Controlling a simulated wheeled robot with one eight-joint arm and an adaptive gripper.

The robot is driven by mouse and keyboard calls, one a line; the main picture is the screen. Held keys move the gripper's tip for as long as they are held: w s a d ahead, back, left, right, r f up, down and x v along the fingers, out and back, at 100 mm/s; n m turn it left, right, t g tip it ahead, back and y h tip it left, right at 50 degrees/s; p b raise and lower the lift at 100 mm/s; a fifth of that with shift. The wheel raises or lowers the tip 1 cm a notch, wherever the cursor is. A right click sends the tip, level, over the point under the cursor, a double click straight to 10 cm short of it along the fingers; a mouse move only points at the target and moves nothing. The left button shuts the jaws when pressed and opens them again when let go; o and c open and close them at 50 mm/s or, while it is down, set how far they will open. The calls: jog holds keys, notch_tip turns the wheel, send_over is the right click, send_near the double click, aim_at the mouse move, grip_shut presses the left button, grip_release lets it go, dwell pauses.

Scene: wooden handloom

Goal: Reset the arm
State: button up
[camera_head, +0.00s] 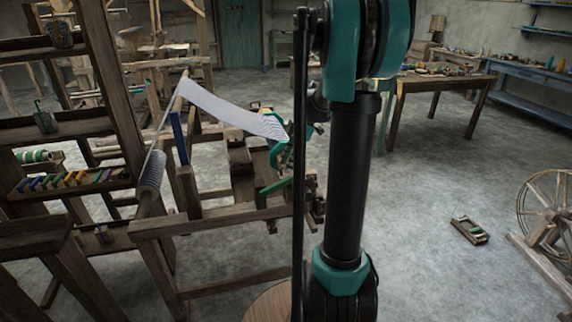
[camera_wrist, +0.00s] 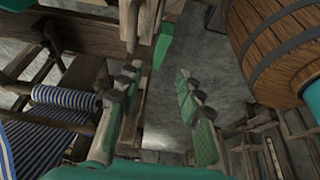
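My gripper (camera_wrist: 157,76) is open in the wrist view, its two green-padded fingers spread apart with nothing held between them. A green piece (camera_wrist: 163,42) shows beyond the fingertips. In the head view my arm stands upright right of centre and partly hides teal and dark parts beside the loom; the gripper's fingers cannot be made out clearly there. The wooden loom (camera_head: 210,222) stands left of my arm, with a pale striped cloth (camera_head: 225,108) stretched over it. A roll of blue-and-white striped cloth (camera_wrist: 66,97) lies left of the gripper in the wrist view.
A wooden barrel (camera_wrist: 275,45) is close at the upper right of the wrist view. A shelf rack (camera_head: 85,125) stands at the left. A work table (camera_head: 440,85) is behind right, and a spinning wheel (camera_head: 552,205) stands far right. A small wooden item (camera_head: 469,230) lies on otherwise open floor.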

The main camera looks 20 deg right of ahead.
jog(key=s+a+f+m+t+h, duration=0.2)
jog(key=s+f+m, duration=0.3)
jog(key=s+m, duration=0.4)
jog(key=s+a+f+m+t+h, duration=0.2)
jog(key=s+f+m, duration=0.3)
jog(key=s+m, duration=0.4)
jog(key=s, duration=0.4)
jog(key=shift+h, duration=0.3)
jog(key=shift+f, duration=0.1)
